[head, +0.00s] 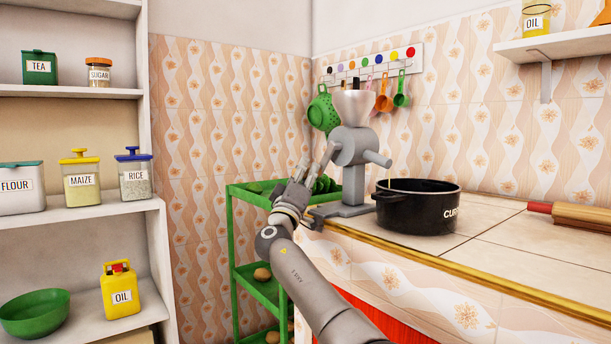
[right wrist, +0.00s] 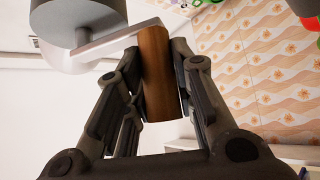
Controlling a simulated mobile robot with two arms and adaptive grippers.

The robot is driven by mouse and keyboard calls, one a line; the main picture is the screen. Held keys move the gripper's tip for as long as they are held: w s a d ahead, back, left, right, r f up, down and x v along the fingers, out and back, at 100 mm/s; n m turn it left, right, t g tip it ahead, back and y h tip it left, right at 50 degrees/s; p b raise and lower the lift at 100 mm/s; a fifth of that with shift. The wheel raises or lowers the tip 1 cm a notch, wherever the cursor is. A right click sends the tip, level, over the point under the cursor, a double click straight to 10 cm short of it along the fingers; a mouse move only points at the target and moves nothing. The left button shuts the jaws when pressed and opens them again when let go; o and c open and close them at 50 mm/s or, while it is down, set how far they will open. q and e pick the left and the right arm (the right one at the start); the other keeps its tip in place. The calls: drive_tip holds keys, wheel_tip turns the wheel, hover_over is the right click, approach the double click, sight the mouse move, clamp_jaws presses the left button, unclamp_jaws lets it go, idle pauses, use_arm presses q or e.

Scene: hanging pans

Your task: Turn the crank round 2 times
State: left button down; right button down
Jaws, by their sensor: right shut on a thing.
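A grey hand mill (head: 352,150) with a funnel on top stands at the left end of the tiled counter. Its spout points right, over the black pot (head: 418,205). My right gripper (head: 302,172) is at the left side of the mill. In the right wrist view its fingers are closed around the wooden handle (right wrist: 157,70) of the crank. The metal crank arm (right wrist: 110,42) runs from the handle to the round grey body of the mill. In the head view my gripper hides the handle. My left gripper is not in view.
A green rack (head: 262,290) stands just behind and left of my right arm. The counter edge (head: 450,276) runs close to the right of the arm. Hanging strainers and spoons (head: 384,100) are behind the mill. White shelves with jars (head: 105,215) stand at the left.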

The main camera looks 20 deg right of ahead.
idle(0.3)
drive_tip(key=c, duration=1.2)
unclamp_jaws()
drive_tip(key=shift+a, duration=0.1)
drive_tip(key=v, duration=1.2)
